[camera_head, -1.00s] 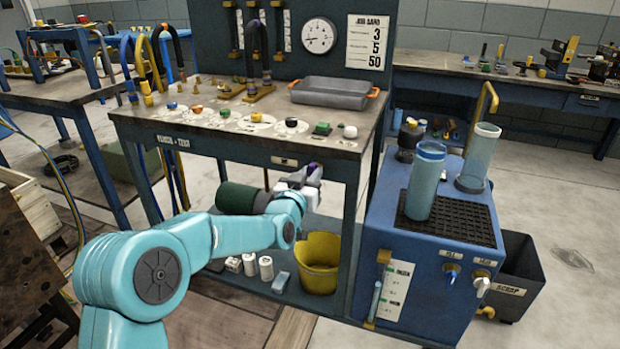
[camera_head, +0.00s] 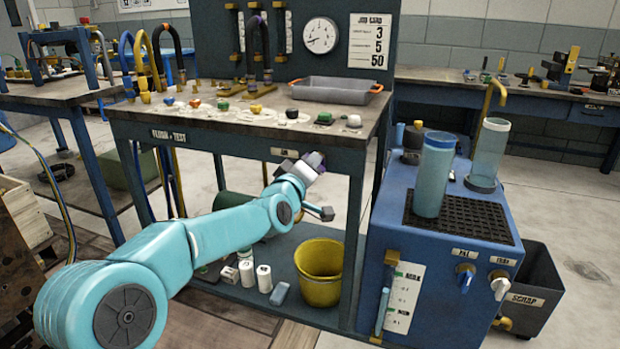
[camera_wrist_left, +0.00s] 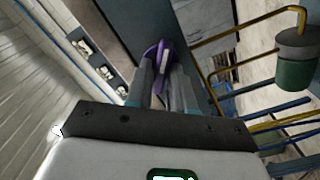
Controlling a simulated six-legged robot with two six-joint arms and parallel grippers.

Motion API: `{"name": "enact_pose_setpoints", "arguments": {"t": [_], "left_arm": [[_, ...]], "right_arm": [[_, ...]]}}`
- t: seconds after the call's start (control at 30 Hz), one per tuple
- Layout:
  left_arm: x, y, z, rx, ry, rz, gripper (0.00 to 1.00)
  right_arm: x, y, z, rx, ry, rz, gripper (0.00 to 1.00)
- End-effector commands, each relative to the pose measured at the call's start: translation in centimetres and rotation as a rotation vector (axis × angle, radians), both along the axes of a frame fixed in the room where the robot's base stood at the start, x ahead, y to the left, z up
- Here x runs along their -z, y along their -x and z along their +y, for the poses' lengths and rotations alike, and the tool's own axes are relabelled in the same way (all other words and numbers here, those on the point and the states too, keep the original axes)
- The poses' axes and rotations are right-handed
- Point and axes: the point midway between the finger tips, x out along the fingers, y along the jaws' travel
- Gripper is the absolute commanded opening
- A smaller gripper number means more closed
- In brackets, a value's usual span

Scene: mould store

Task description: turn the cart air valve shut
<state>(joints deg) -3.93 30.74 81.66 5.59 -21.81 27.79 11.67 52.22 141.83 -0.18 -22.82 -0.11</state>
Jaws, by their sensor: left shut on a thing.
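My left gripper (camera_head: 313,163) is in front of the bench, just below the right part of its top. It is shut on a small purple thing, of which only a little shows in the head view. In the left wrist view the purple thing (camera_wrist_left: 158,54) is round-edged with a pale middle and sits between the fingertips; whether it is a valve handle I cannot tell. The blue cart (camera_head: 420,262) stands to the right of the bench. Its front has a blue-handled valve (camera_head: 465,277) and a white-handled valve (camera_head: 500,286), both clear of my gripper; their labels are too blurred to read. My right gripper is out of view.
The bench (camera_head: 225,130) holds coloured knobs and a grey tray (camera_head: 335,91). A yellow bucket (camera_head: 319,275) stands on its lower shelf. Two tall cylinders (camera_head: 433,178) stand on the cart. A dark scrap bin (camera_head: 535,292) is right of the cart, with open floor beyond.

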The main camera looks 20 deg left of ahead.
Motion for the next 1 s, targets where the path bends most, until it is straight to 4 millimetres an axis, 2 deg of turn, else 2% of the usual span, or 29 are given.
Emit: {"name": "enact_pose_setpoints", "arguments": {"t": [0.03,0.3,0.7,1.0], "left_arm": [[0.5,0.0,0.0,0.000,0.045,-0.002,0.00],[0.4,0.0,0.1,0.000,0.295,0.007,0.00],[0.3,0.0,0.1,0.000,0.565,0.018,0.00],[0.3,0.0,0.1,0.000,0.650,0.021,0.00]], "right_arm": [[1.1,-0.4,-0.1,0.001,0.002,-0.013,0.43],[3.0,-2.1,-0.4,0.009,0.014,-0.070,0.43],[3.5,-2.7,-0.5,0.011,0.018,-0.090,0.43],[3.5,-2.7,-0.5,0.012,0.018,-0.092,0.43]]}}
